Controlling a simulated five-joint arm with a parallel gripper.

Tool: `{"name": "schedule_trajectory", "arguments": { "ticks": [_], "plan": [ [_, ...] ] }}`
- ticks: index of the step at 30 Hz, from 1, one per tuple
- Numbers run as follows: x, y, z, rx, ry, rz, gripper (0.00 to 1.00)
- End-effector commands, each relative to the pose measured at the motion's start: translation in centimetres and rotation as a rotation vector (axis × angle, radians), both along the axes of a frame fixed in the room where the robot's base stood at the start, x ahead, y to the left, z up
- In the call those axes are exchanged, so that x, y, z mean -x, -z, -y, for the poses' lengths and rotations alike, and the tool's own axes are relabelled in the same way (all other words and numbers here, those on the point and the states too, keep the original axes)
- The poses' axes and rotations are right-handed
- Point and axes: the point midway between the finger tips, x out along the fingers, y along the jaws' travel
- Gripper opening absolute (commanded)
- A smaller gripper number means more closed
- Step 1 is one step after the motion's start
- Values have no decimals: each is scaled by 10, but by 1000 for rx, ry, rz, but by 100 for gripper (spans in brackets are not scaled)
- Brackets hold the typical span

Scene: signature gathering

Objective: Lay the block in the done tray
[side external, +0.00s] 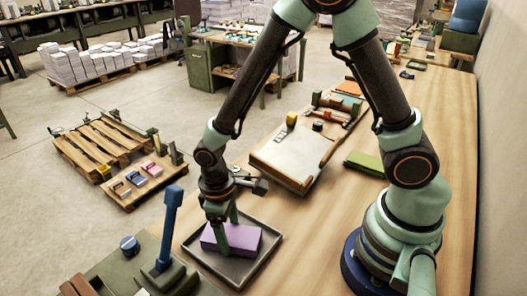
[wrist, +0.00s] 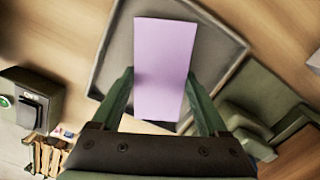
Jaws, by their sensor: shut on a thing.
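The block is a purple brick shape (side external: 232,239). In the side view it is inside the outline of a dark grey shallow tray (side external: 262,262), low over or touching the tray floor; I cannot tell which. My gripper (side external: 228,240) points down with its green fingers at the block's sides. In the wrist view the purple block (wrist: 163,65) sits between the two green fingers (wrist: 160,105), and the grey tray (wrist: 118,62) lies behind it. The gripper is shut on the block. The finger tips are partly hidden by the block.
A blue upright lever (side external: 170,225) on a green base stands left of the tray. A pale board (side external: 293,152) with tools lies beyond the tray, with a green block (side external: 364,163) to its right. Bare wooden table (side external: 310,230) lies right of the tray.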

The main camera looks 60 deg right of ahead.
Motion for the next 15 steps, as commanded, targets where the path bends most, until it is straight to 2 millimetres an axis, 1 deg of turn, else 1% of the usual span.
{"name": "schedule_trajectory", "arguments": {
  "ticks": [7,8,9,15],
  "plan": [
    [0,3,0,0,0,-1,14],
    [0,3,0,0,0,-1,84],
    [0,3,0,0,0,-1,100],
    [0,2,0,0,0,-1,100]
  ]
}}
